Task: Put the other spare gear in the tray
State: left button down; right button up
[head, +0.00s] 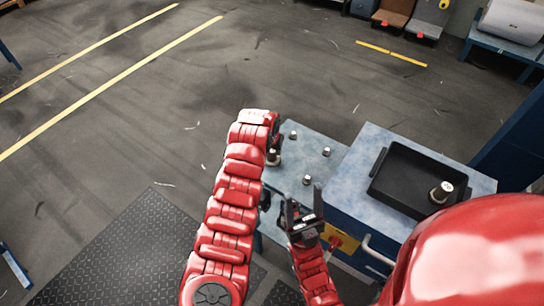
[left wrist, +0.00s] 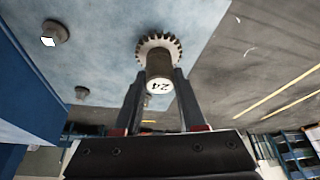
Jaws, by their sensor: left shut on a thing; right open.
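A steel gear with a hub marked 24 (left wrist: 158,66) is between the fingers of my left gripper (left wrist: 160,80), which is shut on the hub; its toothed rim faces the blue bench top. Whether it touches the bench is unclear. In the head view this gear (head: 273,157) shows just below my left gripper (head: 274,143), at the bench's left edge. The black tray (head: 385,192) lies on the blue cabinet to the right. Another gear (head: 441,192) stands in the tray's near right part. My right gripper (head: 303,212) is open and empty, in front of the bench.
Several short metal pegs (head: 326,151) stand on the blue bench (head: 312,147); two also show in the left wrist view (left wrist: 55,32). The cabinet (head: 362,150) has a yellow panel with a red knob (head: 336,241) on its front. Floor to the left is open.

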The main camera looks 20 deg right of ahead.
pick_arm(q)
jog(key=shift+r, duration=0.4)
jog(key=shift+r, duration=0.15)
jog(key=shift+r, duration=1.3)
